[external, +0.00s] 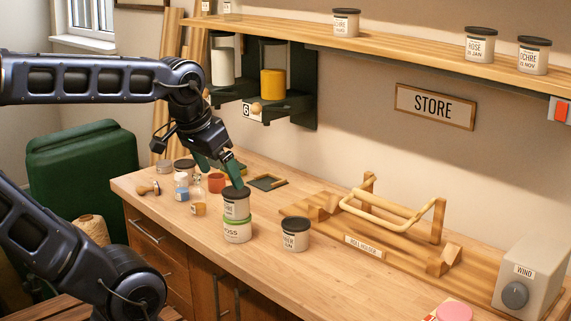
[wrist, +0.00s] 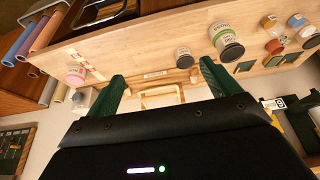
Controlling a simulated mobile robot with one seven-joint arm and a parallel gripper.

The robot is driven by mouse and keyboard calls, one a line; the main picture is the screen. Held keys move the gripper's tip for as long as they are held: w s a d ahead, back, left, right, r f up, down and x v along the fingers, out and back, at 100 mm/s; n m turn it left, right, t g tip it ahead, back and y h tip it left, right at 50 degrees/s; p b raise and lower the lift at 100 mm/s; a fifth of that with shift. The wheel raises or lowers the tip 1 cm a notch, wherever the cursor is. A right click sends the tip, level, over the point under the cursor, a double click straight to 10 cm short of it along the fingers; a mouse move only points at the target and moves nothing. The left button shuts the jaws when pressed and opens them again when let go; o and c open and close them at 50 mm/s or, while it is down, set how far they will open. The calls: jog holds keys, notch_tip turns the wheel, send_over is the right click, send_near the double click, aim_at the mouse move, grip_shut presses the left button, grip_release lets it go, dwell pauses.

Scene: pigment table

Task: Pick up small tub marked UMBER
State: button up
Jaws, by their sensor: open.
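A small white tub with a dark lid (external: 295,236), its label partly readable as "BER", stands alone on the wooden bench. It shows in the wrist view too (wrist: 184,60), just beyond the gap between my fingers. To its left is a stack of two tubs: one with a dark lid (external: 236,207) on top of a green-lidded one marked MOSS (external: 237,233). My gripper (external: 220,172) has green fingers and is open and empty. It hangs above and behind the stack, apart from the lone tub. In the wrist view the fingers (wrist: 163,72) are spread wide.
A wooden rack with a pale bar (external: 385,220) and a grey WIND box (external: 533,277) stand to the right. Small jars (external: 182,184) sit at the bench's left. A shelf (external: 400,47) with tubs runs above. Bench front of the lone tub is clear.

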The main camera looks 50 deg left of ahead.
jog(key=m+g, duration=0.5)
jog(key=m, duration=0.8)
send_over(296, 222)
jog(key=f, duration=1)
jog(key=s+f, duration=0.1)
jog(key=f, duration=0.5)
jog(key=shift+a+f, duration=0.1)
jog(key=shift+a, duration=0.25)
jog(key=shift+w+a+f, duration=0.1)
jog(key=shift+w+f, duration=0.2)
jog(key=shift+f, duration=0.25)
notch_tip(296, 222, down, 5)
jog(key=shift+r, duration=0.1)
jog(key=f, duration=0.2)
jog(key=d+f, duration=0.1)
jog(key=f, duration=0.1)
jog(key=shift+w+f, duration=0.1)
jog(key=shift+f, duration=0.7)
